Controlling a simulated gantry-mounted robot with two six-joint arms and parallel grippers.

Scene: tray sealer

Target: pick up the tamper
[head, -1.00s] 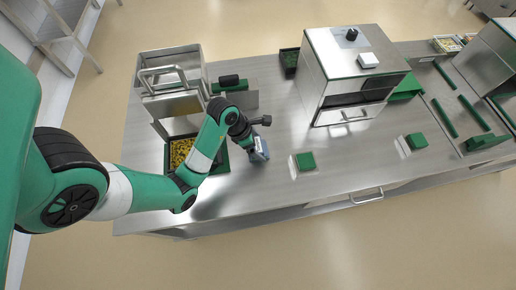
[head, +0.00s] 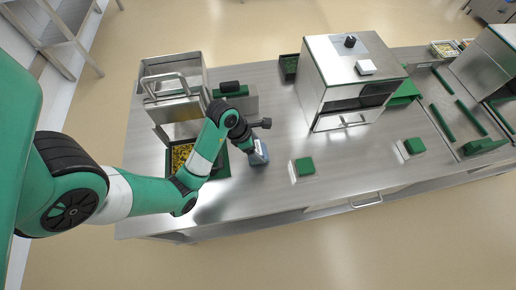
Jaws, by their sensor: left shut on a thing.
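My left gripper (head: 260,154) is at the end of the green arm, pointing down over the steel table, just right of a green tray of yellow pieces (head: 181,154). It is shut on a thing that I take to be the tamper. The gripper and wrist largely hide it, so I cannot make out its shape or whether it touches the table. My right gripper is not in view.
A steel box machine (head: 350,85) stands to the right of the arm. A steel hopper (head: 174,92) stands at the left. A black-topped green item (head: 231,89) lies behind the wrist. A green block (head: 304,167) is right of the gripper, with bare table between.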

